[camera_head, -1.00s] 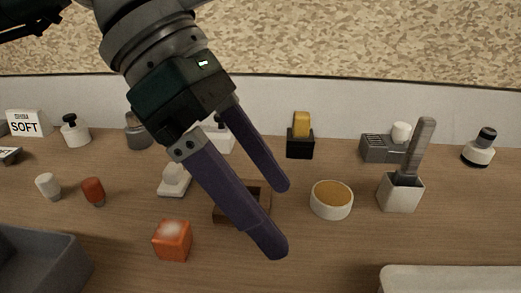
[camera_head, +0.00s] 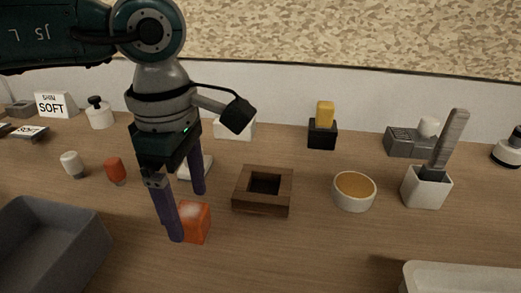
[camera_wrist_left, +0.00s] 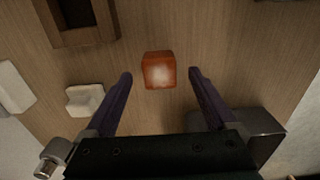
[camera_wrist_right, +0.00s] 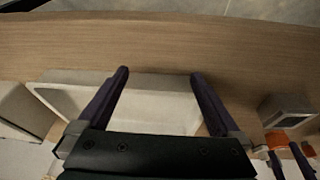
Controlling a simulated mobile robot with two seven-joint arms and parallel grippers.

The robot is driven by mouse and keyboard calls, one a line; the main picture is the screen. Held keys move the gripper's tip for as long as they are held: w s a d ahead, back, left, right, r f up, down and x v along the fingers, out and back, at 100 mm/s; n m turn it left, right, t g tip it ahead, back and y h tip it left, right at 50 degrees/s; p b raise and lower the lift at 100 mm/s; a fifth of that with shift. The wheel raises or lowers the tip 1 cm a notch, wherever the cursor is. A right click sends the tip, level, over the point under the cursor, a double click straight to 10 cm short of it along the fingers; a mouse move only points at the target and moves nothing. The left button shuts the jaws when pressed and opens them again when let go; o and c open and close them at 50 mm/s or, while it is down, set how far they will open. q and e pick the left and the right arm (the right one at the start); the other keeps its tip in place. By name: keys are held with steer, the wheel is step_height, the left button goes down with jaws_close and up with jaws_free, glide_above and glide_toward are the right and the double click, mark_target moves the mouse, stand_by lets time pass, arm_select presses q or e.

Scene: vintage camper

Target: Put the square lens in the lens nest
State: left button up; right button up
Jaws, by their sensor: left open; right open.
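The square lens is an orange-red block with a pale top (camera_head: 196,222), on the wooden counter. The lens nest is a brown square wooden frame with a dark square hole (camera_head: 250,204), right of the lens. The hole looks empty. My left gripper (camera_head: 187,216) points down at the lens, partly hiding it. In the left wrist view the lens (camera_wrist_left: 159,70) shows between the open fingertips, with a gap on each side; the nest (camera_wrist_left: 85,37) is at top left. My right gripper (camera_wrist_right: 160,73) is open and empty above a pale tray (camera_wrist_right: 165,108).
A grey bin (camera_head: 50,245) stands at the front left. A small white stand (camera_head: 205,168) is just behind the lens. A round white dish (camera_head: 354,191) and a brush holder (camera_head: 425,188) stand right of the nest. The counter between lens and nest is clear.

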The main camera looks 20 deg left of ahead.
arm_select(q)
steer(key=shift+f, duration=0.65)
jaws_close()
steer(key=shift+r, duration=0.1)
